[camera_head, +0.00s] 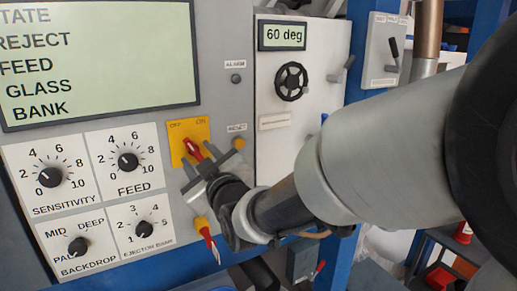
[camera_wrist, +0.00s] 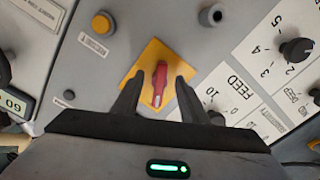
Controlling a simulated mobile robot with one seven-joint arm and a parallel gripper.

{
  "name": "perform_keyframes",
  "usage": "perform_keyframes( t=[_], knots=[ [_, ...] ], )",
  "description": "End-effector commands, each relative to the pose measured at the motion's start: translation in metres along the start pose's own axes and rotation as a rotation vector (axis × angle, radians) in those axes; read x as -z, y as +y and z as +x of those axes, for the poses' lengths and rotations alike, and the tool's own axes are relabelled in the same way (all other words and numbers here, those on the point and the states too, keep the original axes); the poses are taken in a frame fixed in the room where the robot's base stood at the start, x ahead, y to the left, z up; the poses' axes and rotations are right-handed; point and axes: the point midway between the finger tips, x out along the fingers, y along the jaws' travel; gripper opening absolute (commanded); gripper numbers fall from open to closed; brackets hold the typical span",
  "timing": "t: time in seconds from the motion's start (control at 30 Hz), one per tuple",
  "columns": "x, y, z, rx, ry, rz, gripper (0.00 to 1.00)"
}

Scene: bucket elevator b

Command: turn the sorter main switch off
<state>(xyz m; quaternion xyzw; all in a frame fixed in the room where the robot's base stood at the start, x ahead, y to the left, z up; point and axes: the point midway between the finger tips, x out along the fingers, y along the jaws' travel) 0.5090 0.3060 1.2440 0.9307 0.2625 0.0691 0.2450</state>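The main switch is a red rotary handle (camera_head: 193,149) on a yellow plate (camera_head: 177,152) marked OFF at upper left and ON at upper right. The handle slants from upper left to lower right in the head view; which mark it is set to is not clear. My gripper (camera_head: 207,163) is at the plate, partly covering its lower part in the head view. In the wrist view the red handle (camera_wrist: 158,84) lies between the fingertips of my gripper (camera_wrist: 157,92). The fingers are apart, with yellow plate showing on both sides of the handle.
Left of the switch are the FEED knob (camera_head: 128,162) and SENSITIVITY knob (camera_head: 50,177), below a large display (camera_head: 95,60). A yellow button (camera_head: 239,143) is close at the right. A red-tipped key-like part (camera_head: 206,233) hangs below. A white door with a black handwheel (camera_head: 291,81) is at the right.

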Motion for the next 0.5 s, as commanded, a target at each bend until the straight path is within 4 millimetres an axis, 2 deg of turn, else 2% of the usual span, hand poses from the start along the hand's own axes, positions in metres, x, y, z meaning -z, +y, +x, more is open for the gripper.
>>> perform_keyframes(
  t=[0.2, 0.5],
  knots=[
    [0.000, 0.000, 0.018, 0.000, -0.001, 0.001, 0.40],
    [0.000, 0.000, 0.020, 0.000, 0.000, 0.000, 0.40]
  ],
)
